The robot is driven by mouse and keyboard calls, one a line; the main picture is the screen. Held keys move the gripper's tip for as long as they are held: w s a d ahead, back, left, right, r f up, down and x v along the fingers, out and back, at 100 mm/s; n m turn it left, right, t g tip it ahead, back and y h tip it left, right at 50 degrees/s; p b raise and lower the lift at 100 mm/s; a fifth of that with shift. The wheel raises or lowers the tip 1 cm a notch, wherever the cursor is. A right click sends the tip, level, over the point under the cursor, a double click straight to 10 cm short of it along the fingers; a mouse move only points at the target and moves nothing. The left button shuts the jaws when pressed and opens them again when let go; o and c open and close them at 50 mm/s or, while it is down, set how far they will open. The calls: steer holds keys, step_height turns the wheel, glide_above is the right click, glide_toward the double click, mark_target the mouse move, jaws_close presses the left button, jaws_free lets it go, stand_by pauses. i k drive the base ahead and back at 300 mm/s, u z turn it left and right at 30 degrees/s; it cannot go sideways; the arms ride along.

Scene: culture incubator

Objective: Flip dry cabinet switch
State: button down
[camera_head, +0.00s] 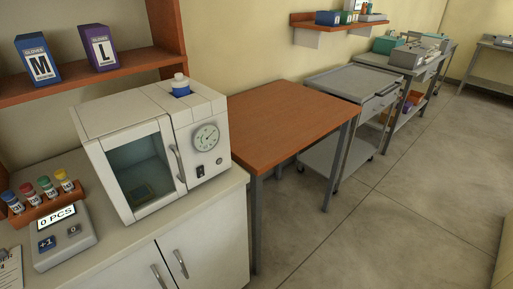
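A white dry cabinet (185,118) with a glass door (143,172) stands on the counter at left of centre in the head view. Its door looks closed, with a curved handle on the door's right side. The right front panel carries a round dial (206,137). Below the dial is a small black switch (200,171); its position is too small to tell. A small round knob or light sits to the right of the switch. My gripper is not in view.
A counting device (64,240) and a rack (42,207) of colored-cap tubes stand on the counter left of the cabinet. Glove boxes (37,60) sit on the shelf above. A wooden table (285,118) stands to the right. Floor at right is clear.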

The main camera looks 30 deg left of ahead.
mark_target(200, 170)
steer(key=u, duration=0.85)
steer(key=i, duration=0.1)
steer(key=z, duration=1.05)
steer(key=k, duration=0.3)
steer(key=z, duration=0.85)
steer(key=i, duration=0.15)
steer(key=u, duration=2.75)
steer(key=i, duration=0.2)
steer(key=z, duration=0.25)
